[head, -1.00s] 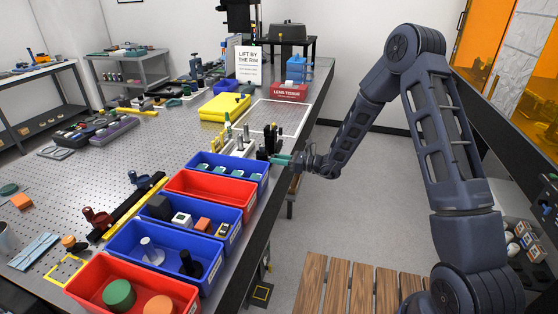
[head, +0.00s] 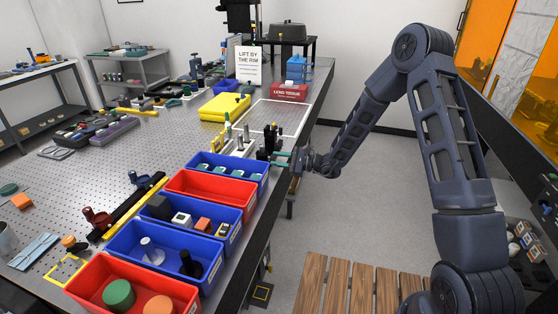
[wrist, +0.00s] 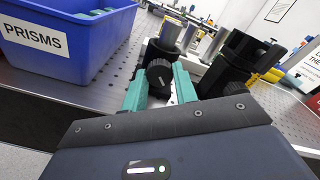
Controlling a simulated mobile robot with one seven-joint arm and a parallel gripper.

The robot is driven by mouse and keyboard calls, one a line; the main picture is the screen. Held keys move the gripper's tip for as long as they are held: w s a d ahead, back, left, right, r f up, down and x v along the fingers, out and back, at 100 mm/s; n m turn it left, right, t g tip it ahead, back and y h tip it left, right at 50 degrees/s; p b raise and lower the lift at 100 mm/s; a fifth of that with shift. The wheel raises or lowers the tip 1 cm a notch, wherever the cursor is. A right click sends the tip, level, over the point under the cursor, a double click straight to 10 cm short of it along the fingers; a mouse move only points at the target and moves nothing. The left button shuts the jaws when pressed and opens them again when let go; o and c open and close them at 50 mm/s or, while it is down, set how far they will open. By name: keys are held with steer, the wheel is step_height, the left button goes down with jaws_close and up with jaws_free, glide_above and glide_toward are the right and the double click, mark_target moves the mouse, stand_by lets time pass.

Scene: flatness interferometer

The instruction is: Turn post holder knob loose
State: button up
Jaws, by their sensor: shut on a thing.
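The post holder knob (wrist: 159,72), black with a ribbed rim, shows in the wrist view between my two teal fingertips. It sits on the side of a black post holder (wrist: 157,49) with a metal post (wrist: 172,32). My gripper (wrist: 160,82) is shut on the knob, one finger on each side. In the head view my gripper (head: 279,158) reaches in from the right at the table's edge, beside the black post holders (head: 267,147). The knob is too small to make out there.
A blue bin (wrist: 75,45) labelled PRISMS stands left of my gripper. Another black holder (wrist: 237,60) stands close on the right.

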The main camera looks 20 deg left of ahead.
steer(key=n, duration=0.4)
steer(key=shift+n, duration=0.3)
steer(key=n, duration=0.4)
stand_by(0.3)
steer(key=o, duration=1)
steer(key=shift+d, duration=0.1)
steer(key=d, duration=1)
steer(key=shift+d+r, duration=0.15)
steer(key=shift+d, duration=0.15)
